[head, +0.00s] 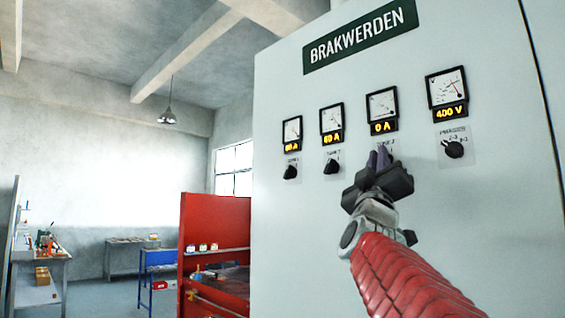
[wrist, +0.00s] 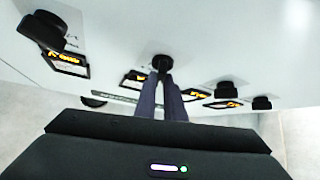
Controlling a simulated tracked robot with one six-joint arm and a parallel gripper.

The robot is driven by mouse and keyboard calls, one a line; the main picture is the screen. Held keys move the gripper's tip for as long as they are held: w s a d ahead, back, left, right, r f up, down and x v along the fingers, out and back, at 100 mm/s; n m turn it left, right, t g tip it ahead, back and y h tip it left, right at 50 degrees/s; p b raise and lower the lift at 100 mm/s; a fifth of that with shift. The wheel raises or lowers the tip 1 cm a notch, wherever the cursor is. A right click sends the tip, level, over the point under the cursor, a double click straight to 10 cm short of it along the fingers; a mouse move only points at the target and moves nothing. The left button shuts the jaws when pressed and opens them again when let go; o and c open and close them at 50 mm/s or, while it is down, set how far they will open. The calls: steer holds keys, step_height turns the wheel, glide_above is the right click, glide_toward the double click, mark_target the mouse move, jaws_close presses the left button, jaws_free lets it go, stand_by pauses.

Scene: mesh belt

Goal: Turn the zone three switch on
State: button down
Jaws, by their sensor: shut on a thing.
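The zone three switch is a black rotary knob (wrist: 162,62) on the pale cabinet front (head: 300,230). It shows between my fingertips in the wrist view; in the head view my gripper hides it. My gripper (head: 380,158) reaches up to the panel just below the third meter, which reads 0 A (head: 382,128). Its two bluish fingers, also in the wrist view (wrist: 162,78), are closed on the knob. I cannot tell the knob's pointer position.
The zone one knob (head: 290,172) and zone two knob (head: 332,166) sit to the left, under lit meters. The phases knob (head: 454,149) is to the right, under the 400 V display (head: 450,113). A red partition (head: 215,215) and workbenches (head: 40,262) stand farther left.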

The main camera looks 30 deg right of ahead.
steer(key=m+g+h, duration=0.1)
steer(key=m+g, duration=0.5)
steer(key=m, duration=0.1)
steer(key=m+g+h, duration=0.2)
steer(key=m+g, duration=0.5)
steer(key=m, duration=0.1)
steer(key=w+m+g+h, duration=0.1)
steer(key=m+g+h, duration=0.1)
steer(key=m+g, duration=0.4)
steer(key=shift+d+f+m, duration=0.15)
steer(key=shift+f+m, duration=0.2)
steer(key=shift+m, duration=0.35)
steer(key=shift+s+m+g, duration=0.1)
steer(key=shift+m+g, duration=0.2)
steer(key=shift+g, duration=0.1)
steer(key=c, duration=1.8)
jaws_free()
steer(key=shift+c, duration=0.2)
steer(key=shift+f, duration=0.1)
steer(key=v, duration=1.3)
steer(key=shift+a, duration=0.4)
steer(key=shift+f, duration=0.1)
